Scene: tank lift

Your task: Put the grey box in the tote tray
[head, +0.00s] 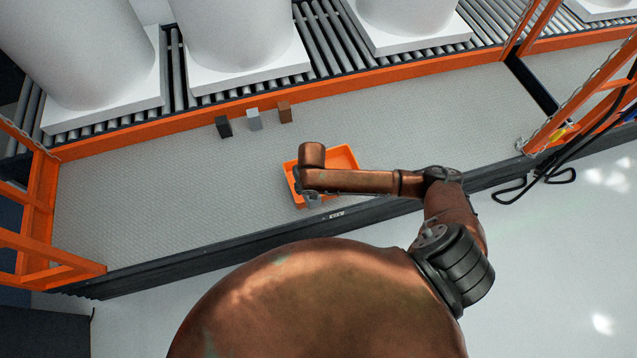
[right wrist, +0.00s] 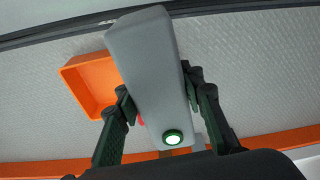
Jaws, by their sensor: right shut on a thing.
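My right gripper (head: 312,197) is shut on a long grey box (right wrist: 148,62), which shows large between its two dark fingers in the right wrist view (right wrist: 158,90). The held box has a green-ringed round light on its near end. The orange tote tray (head: 345,155) lies on the deck under my right forearm, which hides part of it. In the right wrist view the tray (right wrist: 80,78) shows partly behind the held box. Whether the box touches the tray I cannot tell. My left gripper is not in view.
A dark box (head: 223,127), another small grey box (head: 254,119) and a brown box (head: 285,111) stand in a row near the orange conveyor rail (head: 380,75). White tanks stand on rollers behind it. The deck's left part is clear. Orange frames stand at both sides.

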